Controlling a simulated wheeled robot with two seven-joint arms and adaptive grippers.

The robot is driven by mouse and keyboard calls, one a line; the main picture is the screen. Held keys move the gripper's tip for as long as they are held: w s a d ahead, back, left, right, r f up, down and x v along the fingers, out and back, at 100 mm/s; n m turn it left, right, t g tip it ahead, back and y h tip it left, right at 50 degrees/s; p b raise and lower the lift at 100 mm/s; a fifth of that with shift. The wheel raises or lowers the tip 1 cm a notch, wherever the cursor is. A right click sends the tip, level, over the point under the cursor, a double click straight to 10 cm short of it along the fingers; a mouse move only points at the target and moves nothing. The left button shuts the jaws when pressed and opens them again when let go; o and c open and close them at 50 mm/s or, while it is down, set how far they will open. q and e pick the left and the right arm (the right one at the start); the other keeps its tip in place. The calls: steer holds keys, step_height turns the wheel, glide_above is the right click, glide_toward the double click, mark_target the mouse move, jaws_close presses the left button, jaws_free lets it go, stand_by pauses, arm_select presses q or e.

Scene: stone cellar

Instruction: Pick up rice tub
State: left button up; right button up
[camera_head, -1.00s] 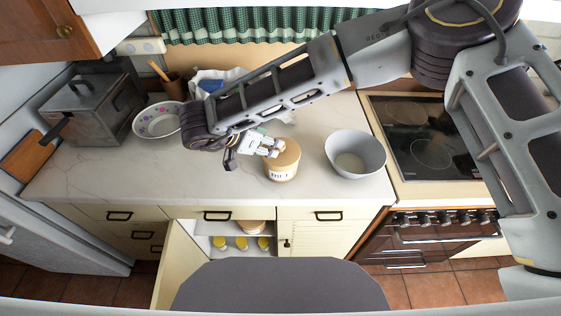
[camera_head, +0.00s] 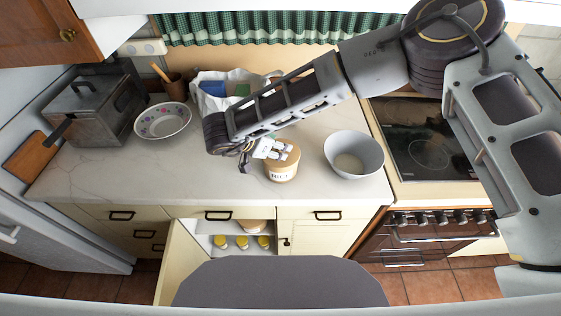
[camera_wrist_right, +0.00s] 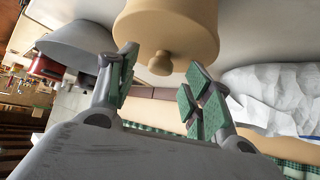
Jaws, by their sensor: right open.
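The rice tub (camera_head: 281,170) is a pale tub with a tan wooden lid and dark lettering on its front. It stands upright on the counter. In the right wrist view the tub's lid (camera_wrist_right: 172,30) and its small round knob fill the top middle. My right gripper (camera_head: 268,150) is at the upper left of the tub in the head view, against its lid in the picture. In the wrist view its green-padded fingers (camera_wrist_right: 160,95) are spread apart with nothing between them, and the knob shows beyond them. I cannot tell whether the fingers touch the lid. My left gripper is not in view.
A grey bowl (camera_head: 354,156) stands close right of the tub, and a patterned bowl (camera_head: 162,121) stands to the left. A white bag (camera_head: 213,92) lies behind my arm. A metal box (camera_head: 95,108) is at far left. A cupboard door (camera_head: 180,262) stands open below the counter.

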steer(key=shift+w+d+f, duration=0.3)
steer(key=shift+f, duration=0.1)
jaws_close()
stand_by(0.4)
